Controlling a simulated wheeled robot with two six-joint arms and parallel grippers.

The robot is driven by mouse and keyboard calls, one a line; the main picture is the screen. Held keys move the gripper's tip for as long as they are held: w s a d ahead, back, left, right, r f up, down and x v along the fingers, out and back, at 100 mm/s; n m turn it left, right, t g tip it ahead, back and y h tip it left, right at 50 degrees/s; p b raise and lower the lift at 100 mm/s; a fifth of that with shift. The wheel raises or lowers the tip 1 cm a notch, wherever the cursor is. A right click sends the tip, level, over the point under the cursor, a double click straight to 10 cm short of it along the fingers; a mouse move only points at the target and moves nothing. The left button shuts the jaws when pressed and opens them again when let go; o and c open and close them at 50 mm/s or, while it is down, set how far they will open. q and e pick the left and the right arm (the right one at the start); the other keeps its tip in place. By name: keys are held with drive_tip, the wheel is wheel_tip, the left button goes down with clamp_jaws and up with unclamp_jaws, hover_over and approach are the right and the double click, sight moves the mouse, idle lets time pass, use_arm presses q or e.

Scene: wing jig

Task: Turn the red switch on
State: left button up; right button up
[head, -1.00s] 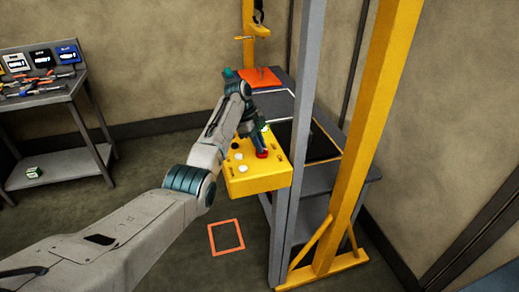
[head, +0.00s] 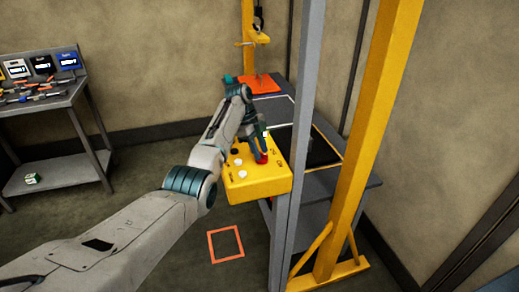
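The red switch (head: 261,158) sits on the top of a yellow control box (head: 258,185), near its right side. My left gripper (head: 259,150) is right at the red switch, with its fingers pointing down at it. The fingers partly cover the switch. I cannot tell whether they are closed on it or only beside it. Two white knobs (head: 242,174) and a black one (head: 235,151) are also on the box. My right gripper is not in view.
A grey post (head: 297,130) and a yellow post (head: 368,130) stand close to the right of the box. Behind is a grey table with a dark panel (head: 318,147) and an orange plate (head: 262,84). A tool bench (head: 45,110) stands at the left.

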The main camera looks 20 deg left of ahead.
use_arm(q)
drive_tip(key=s+b+v, duration=0.1)
drive_tip(key=b+v, duration=0.1)
drive_tip(key=v, duration=0.8)
drive_tip(key=shift+w+r, duration=0.4)
drive_tip(key=shift+w, duration=0.05)
drive_tip(key=shift+a, duration=0.15)
drive_tip(key=shift+f, duration=0.15)
